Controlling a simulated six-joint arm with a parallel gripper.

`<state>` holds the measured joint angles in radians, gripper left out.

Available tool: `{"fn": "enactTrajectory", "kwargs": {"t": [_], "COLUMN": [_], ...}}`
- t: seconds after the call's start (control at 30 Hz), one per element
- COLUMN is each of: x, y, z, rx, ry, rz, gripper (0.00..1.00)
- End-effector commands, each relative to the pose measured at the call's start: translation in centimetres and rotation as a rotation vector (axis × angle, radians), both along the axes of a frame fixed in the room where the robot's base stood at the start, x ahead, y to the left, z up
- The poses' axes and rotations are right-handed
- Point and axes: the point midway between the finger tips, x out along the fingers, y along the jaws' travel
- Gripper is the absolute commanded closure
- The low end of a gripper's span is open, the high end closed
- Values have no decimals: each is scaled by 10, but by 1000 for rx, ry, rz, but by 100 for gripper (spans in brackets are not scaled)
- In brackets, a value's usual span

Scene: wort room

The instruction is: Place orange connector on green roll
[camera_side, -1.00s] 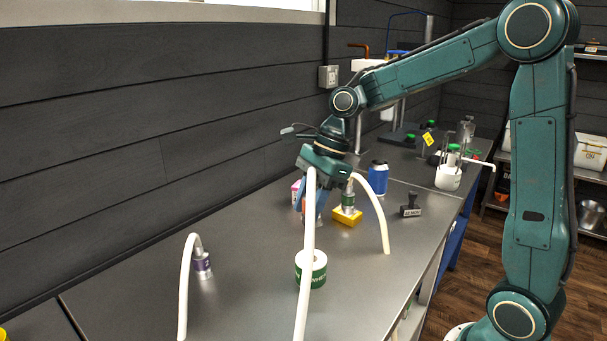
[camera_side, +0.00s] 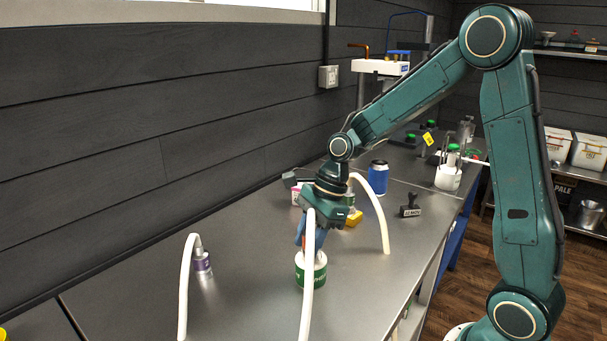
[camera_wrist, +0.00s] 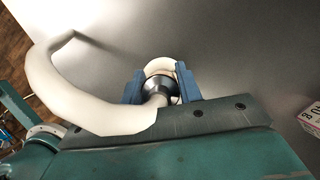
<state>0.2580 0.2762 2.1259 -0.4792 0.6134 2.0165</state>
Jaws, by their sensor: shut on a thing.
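The green roll (camera_side: 320,280), white on top with a green label, stands on the bench in the side view. My gripper (camera_side: 305,240) is pointing down directly over it. In the wrist view its two blue fingers (camera_wrist: 161,86) are shut on a connector with a grey metal collar (camera_wrist: 155,88) and a thick white hose (camera_wrist: 75,110). The connector's orange part is mostly hidden by the fingers and hose. The roll's white ring (camera_wrist: 161,63) shows just beyond the connector. I cannot tell whether the connector touches the roll.
A purple connector (camera_side: 202,262) with a white hose stands at left. Another hosed connector stands on a yellow block (camera_side: 354,220) behind my gripper. A blue can (camera_side: 378,178), a black stamp (camera_side: 410,206) and a pink-white box (camera_side: 296,193) are nearby.

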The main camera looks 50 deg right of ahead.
Motion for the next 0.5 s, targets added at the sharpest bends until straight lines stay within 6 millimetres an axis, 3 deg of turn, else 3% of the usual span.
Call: {"fn": "enactTrajectory", "kwargs": {"t": [0.47, 0.5], "x": [0, 0], "y": [0, 0], "z": [-6, -6], "rx": [0, -1], "ry": [-2, -1], "rz": [1, 1], "gripper": [92, 63]}}
